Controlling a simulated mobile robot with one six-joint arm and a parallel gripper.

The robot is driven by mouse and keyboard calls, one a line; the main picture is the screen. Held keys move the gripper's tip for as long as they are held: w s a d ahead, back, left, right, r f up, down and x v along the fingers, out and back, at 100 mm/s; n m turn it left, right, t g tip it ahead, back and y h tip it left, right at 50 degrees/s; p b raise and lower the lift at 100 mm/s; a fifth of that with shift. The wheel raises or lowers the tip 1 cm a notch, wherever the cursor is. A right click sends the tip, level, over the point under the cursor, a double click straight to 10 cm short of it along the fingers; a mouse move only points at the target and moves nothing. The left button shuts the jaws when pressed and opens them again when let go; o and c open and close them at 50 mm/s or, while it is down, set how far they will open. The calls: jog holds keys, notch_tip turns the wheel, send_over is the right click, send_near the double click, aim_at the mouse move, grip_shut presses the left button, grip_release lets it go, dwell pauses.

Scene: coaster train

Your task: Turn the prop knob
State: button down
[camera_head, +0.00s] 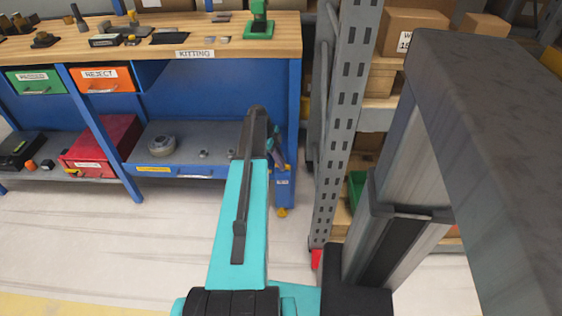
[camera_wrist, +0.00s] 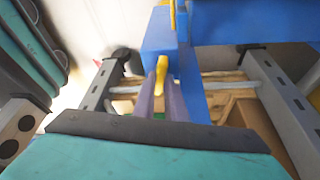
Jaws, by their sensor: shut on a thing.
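In the wrist view, a small yellow knob (camera_wrist: 161,68) sits against a blue housing (camera_wrist: 158,38). My gripper (camera_wrist: 162,80) has its two purple-grey fingers on either side of the knob and is shut on it. The knob's lower end shows between the fingers; its turn angle is hard to tell. In the head view, a blue labelled housing (camera_head: 284,188) with a yellow piece (camera_head: 282,212) at its bottom is beside the workbench's right leg. My teal arm reaches toward it and hides most of my gripper there.
A blue workbench (camera_head: 240,47) with a wooden top stands behind, with small parts on it and a lower shelf. A grey metal rack post (camera_head: 340,120) stands close to the right of the housing, with cardboard boxes (camera_head: 413,27) beyond. The pale floor (camera_head: 110,245) at left is clear.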

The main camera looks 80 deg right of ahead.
jog(key=c, duration=1.8)
grip_release()
jog(key=shift+r, duration=0.15)
jog(key=p+v, duration=0.2)
jog(key=v, duration=1.1)
jog(key=shift+w+r, duration=0.15)
jog(key=shift+r, duration=0.1)
